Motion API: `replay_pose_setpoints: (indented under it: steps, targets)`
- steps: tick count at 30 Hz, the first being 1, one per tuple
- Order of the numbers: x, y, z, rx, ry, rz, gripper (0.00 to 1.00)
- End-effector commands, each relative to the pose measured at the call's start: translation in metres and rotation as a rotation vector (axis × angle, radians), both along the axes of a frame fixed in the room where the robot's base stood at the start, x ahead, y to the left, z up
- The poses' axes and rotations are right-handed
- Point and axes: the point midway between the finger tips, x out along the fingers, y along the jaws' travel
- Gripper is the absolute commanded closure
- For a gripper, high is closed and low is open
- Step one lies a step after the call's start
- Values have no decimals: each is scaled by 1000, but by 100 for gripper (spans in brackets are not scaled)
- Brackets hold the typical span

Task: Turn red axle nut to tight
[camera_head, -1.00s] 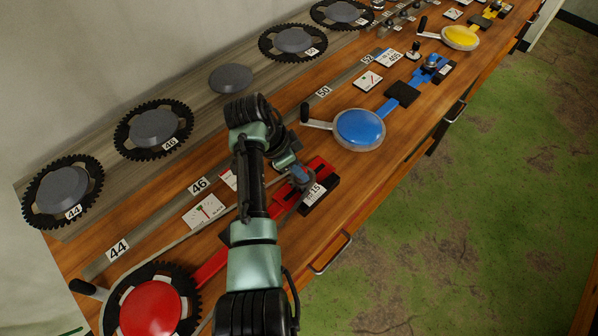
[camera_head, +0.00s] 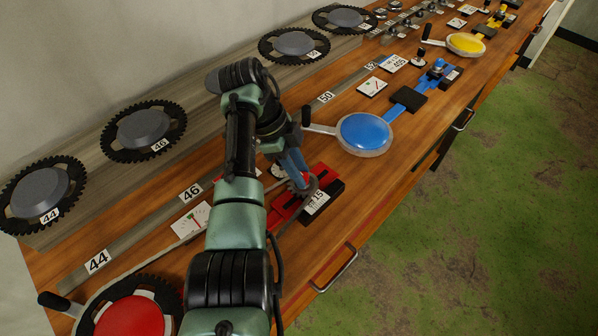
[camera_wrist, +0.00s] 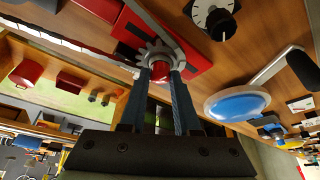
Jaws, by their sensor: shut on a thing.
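My gripper (camera_head: 298,178) points down at the red bracket (camera_head: 319,170) on the bench. In the wrist view, the two fingers (camera_wrist: 161,85) are shut on the red axle nut (camera_wrist: 160,70), one on each side. The nut sits in front of a small grey sprocket (camera_wrist: 157,52) with the chain (camera_wrist: 155,24) passing around it. In the head view the fingers hide the nut. A white dial card (camera_head: 192,220) with a needle lies left of the arm. The number 15 label (camera_head: 316,201) is on a black block beside the bracket.
The red crank disc (camera_head: 130,318) with its black handle is at the lower left, partly behind my arm. The blue crank disc (camera_head: 365,134) stands right of the gripper. Toothed rings (camera_head: 143,131) line the back. A drawer handle (camera_head: 335,268) juts from the bench front.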

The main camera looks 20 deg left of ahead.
Motion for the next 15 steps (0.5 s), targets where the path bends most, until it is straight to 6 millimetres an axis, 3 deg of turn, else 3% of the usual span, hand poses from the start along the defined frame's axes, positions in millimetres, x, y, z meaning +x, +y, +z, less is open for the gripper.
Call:
replay_pose_setpoints:
  steps: [12, 13, 15]
  targets:
    - [0, 0, 0, 0, 0, -8, 100]
    - [0, 0, 0, 0, 0, -7, 66]
    - [0, 0, 0, 0, 0, -7, 53]
